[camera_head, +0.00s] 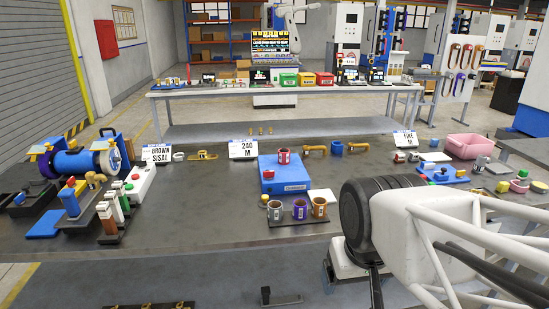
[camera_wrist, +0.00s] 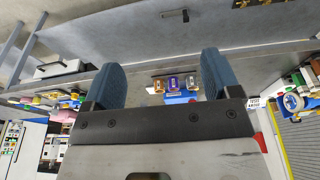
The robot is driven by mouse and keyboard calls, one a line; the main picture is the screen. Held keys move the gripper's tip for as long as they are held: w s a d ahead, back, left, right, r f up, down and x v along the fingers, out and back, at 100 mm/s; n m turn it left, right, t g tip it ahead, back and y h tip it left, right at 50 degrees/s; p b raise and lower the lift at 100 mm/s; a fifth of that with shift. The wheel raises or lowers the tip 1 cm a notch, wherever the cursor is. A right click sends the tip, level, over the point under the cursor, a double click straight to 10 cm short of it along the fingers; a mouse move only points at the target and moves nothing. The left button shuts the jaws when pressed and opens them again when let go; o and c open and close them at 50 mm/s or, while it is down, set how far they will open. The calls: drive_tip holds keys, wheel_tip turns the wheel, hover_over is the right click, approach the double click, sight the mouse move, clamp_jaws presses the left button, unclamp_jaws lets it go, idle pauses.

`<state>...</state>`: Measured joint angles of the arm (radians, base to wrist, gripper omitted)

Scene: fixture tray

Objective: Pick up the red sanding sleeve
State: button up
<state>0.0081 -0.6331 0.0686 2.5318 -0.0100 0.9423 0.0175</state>
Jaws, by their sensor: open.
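The red sanding sleeve (camera_head: 284,156) is a short red ring with a pale label, standing upright on top of a blue box (camera_head: 286,178) near the middle of the bench. In the wrist view, which is turned over, I cannot make out the red sleeve; the box (camera_wrist: 180,99) shows partly there, cut off by the gripper body. My gripper (camera_wrist: 160,77) is open, with two blue-grey fingers wide apart and nothing between them up close. In the head view my arm is at the right front, well apart from the sleeve, and the fingertips cannot be made out.
A dark tray (camera_head: 272,222) in front of the box holds a grey sleeve (camera_head: 275,212), a dark purplish sleeve (camera_head: 299,210) and an orange-brown sleeve (camera_head: 319,207). A "240 M" sign (camera_head: 243,149) stands left of the box. A blue spool machine (camera_head: 78,163) is far left, a pink bin (camera_head: 470,146) right.

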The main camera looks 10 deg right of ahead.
drive_tip(key=shift+w, duration=0.1)
drive_tip(key=w+a+r+m+g+y, duration=0.15)
drive_tip(key=w+m+y, duration=0.4)
drive_tip(key=w, duration=1.55)
drive_tip(key=w+a+r+m+y, duration=0.2)
drive_tip(key=w+m+y, duration=0.3)
drive_tip(key=w, duration=1.6)
drive_tip(key=w+d+f+m+t+y, duration=0.1)
drive_tip(key=w+d+f+m, duration=0.25)
drive_tip(key=w, duration=0.65)
drive_tip(key=w+d+f+m+t+y, duration=0.1)
drive_tip(key=w+d+f+m+y, duration=0.2)
drive_tip(key=w, duration=0.7)
drive_tip(key=m+t+y, duration=0.2)
drive_tip(key=m+t, duration=0.2)
drive_tip(key=m, duration=0.1)
approach(284, 156)
drive_tip(key=w, duration=0.3)
drive_tip(key=shift+a+r, duration=0.35)
drive_tip(key=shift+a, duration=0.1)
drive_tip(key=shift+x, duration=1.2)
